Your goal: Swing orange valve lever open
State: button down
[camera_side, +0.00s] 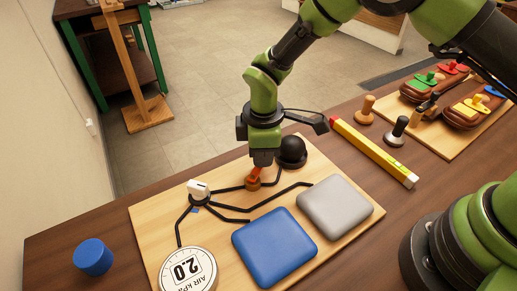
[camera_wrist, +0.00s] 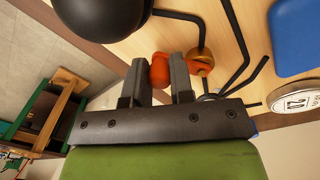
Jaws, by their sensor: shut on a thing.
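The orange valve lever (camera_side: 254,174) stands on its valve on the wooden board (camera_side: 144,219), in the middle of the black tubing. My gripper (camera_side: 263,163) is directly above it, pointing down. In the wrist view my gripper (camera_wrist: 162,72) has its two dark fingers on either side of the orange lever (camera_wrist: 160,66), shut on it. The brass-coloured valve body (camera_wrist: 203,62) shows just beside the right finger. In the side view the fingers hide the upper part of the lever.
A black bulb (camera_side: 292,151) stands close behind my gripper. A white-knobbed valve (camera_side: 198,190), blue pad (camera_side: 273,246), grey pad (camera_side: 335,205) and round gauge (camera_side: 187,271) share the board. A yellow level (camera_side: 372,151) lies right of the board; a blue cylinder (camera_side: 93,257) stands left.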

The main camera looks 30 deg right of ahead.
jog(key=shift+s+d+m, duration=0.15)
jog(key=shift+m, duration=0.35)
jog(key=c, duration=1)
grip_release()
jog(key=r, duration=1)
jog(key=shift+s, duration=0.2)
